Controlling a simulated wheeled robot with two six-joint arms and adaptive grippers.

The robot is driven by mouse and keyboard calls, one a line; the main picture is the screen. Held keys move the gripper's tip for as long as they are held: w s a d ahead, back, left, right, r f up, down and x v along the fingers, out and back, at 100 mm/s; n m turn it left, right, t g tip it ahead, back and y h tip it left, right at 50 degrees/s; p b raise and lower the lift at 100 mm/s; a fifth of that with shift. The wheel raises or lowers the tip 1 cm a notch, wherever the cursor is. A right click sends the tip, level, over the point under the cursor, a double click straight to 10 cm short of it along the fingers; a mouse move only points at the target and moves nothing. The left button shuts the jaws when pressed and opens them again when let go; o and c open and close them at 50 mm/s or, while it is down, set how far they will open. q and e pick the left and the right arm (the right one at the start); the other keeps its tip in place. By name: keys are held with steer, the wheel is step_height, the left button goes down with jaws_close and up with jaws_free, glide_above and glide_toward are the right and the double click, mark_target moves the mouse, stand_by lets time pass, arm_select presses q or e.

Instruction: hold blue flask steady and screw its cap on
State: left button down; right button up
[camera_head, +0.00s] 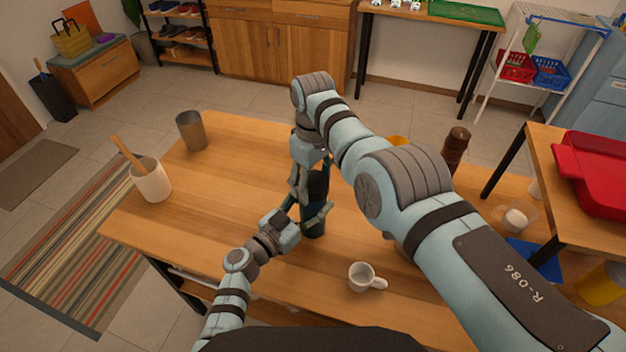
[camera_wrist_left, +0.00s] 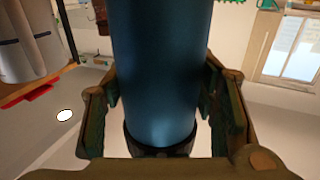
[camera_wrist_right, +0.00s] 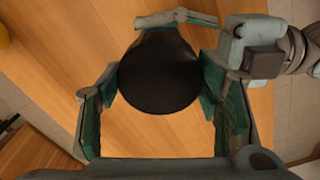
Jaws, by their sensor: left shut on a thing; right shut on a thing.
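The blue flask (camera_head: 313,224) stands upright on the wooden table, with its black cap (camera_head: 318,185) at its top. My left gripper (camera_head: 311,214) is shut around the flask's body from the near left side. In the left wrist view the blue body (camera_wrist_left: 162,70) fills the space between the pads. My right gripper (camera_head: 312,186) comes down from above and is shut on the cap. In the right wrist view the round black cap (camera_wrist_right: 160,74) sits between the finger pads. The thread and the seam between cap and body are hidden, so how tightly it sits cannot be told.
A white mug (camera_head: 362,277) stands near the front edge. A cream pot (camera_head: 150,180) with a wooden utensil and a metal cup (camera_head: 191,131) stand at the left. A brown grinder (camera_head: 456,146) stands behind my right arm. The table (camera_head: 235,165) is clear left of the flask.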

steer(key=m, duration=0.4)
steer(key=shift+m, duration=0.3)
steer(key=o, duration=1.3)
steer(key=shift+o, duration=0.2)
step_height(320, 180, up, 12)
steer(key=shift+s, duration=0.1)
arm_select(q)
steer(key=c, duration=0.6)
jaws_free()
